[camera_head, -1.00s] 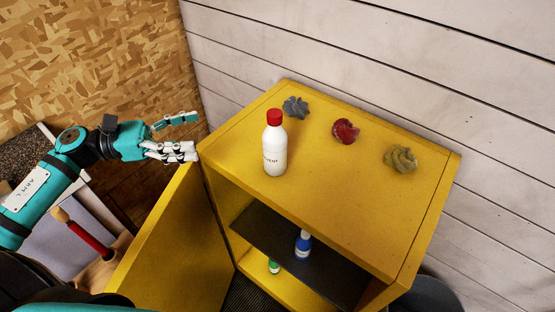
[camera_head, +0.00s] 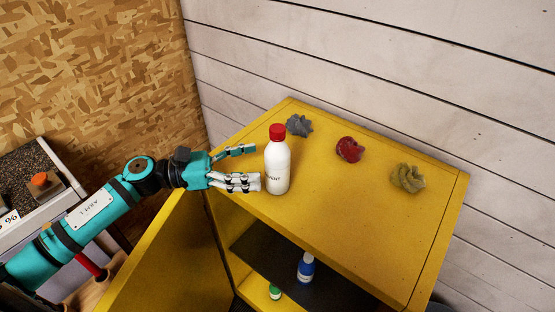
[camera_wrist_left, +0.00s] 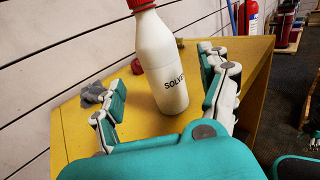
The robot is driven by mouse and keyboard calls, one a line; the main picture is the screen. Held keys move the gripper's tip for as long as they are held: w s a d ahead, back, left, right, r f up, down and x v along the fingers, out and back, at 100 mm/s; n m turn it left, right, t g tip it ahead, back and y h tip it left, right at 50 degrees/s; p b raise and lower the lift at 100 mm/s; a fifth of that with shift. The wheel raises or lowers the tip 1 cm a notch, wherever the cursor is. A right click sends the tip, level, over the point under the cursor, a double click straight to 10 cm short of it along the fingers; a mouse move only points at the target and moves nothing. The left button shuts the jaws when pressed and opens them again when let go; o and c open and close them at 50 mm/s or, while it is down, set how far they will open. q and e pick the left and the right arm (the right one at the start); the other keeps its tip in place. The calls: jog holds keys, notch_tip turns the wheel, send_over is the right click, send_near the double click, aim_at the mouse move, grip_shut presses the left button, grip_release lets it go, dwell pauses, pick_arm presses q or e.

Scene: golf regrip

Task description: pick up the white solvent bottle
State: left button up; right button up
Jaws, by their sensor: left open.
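The white solvent bottle (camera_head: 277,168) with a red cap stands upright on top of the yellow cabinet (camera_head: 330,215), near its left front edge. My left gripper (camera_head: 250,167) is open and empty just left of the bottle, its fingers pointing at it. In the left wrist view the bottle (camera_wrist_left: 163,62) stands ahead, between the spread fingers of the left gripper (camera_wrist_left: 160,88), with lettering on its side. I cannot tell whether any finger touches it.
Grey (camera_head: 299,125), red (camera_head: 349,149) and olive (camera_head: 408,178) crumpled rags lie behind and right of the bottle. The cabinet door (camera_head: 165,262) hangs open below my left arm. A blue-and-white bottle (camera_head: 306,267) stands inside. A plank wall (camera_head: 400,80) rises behind.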

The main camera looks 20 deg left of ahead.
aim_at(277, 160)
pick_arm(q)
jog(key=shift+w+d+r, duration=0.1)
jog(key=shift+w+d, duration=0.1)
jog(key=shift+d, duration=0.15)
jog(key=p+x, duration=0.3)
jog(key=x, duration=0.2)
jog(key=shift+w+d, duration=0.1)
jog(key=shift+d, duration=0.2)
jog(key=shift+a, duration=0.1)
jog(key=shift+c, duration=0.4)
jog(key=c, duration=1.2)
jog(key=shift+c, duration=0.2)
